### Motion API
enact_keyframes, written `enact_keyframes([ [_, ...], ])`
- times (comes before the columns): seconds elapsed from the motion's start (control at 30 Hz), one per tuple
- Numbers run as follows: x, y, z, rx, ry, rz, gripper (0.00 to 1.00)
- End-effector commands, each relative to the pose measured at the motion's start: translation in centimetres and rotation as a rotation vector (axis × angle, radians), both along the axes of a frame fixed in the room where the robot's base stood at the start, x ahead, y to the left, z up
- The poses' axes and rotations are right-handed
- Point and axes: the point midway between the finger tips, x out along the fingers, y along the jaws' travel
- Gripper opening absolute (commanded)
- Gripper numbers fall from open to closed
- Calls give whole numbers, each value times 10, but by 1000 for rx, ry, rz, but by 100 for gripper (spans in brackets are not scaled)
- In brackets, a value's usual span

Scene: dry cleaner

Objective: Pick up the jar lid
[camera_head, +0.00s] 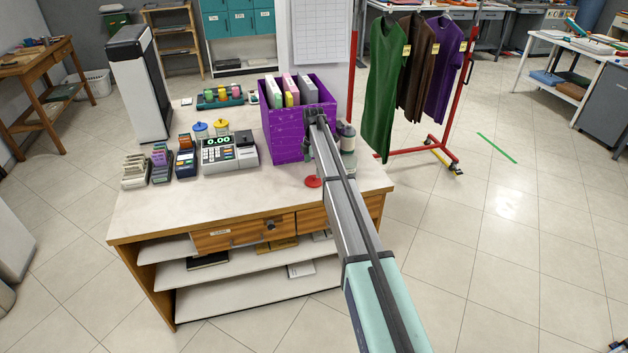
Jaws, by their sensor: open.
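A flat red disc (313,182), which looks like the jar lid, lies on the counter top (160,210) near its right front part. My gripper (310,152) is above and behind the disc in the picture, in front of the purple bin. It is open, and the arm hides part of it. I see no object in it, and it appears apart from the disc. Two small jars with a blue lid (200,127) and a yellow lid (221,124) stand behind the cash register.
A purple bin (283,138) of folders stands close beside my gripper. A grey-white bottle (348,137) is just right of my arm. The cash register (230,152) and card holders (160,163) are on the left. The counter's front middle is clear.

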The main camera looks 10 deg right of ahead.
Motion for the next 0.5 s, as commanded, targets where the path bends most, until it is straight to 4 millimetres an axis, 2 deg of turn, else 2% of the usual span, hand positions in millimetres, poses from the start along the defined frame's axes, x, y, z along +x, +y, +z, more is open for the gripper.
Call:
enact_keyframes([
  [0.17, 1, -1, -12, 0, 3, 0, 100],
  [0.4, 3, -2, -44, 0, 2, 0, 100],
  [0.5, 2, -2, -50, 0, 1, 0, 100],
])
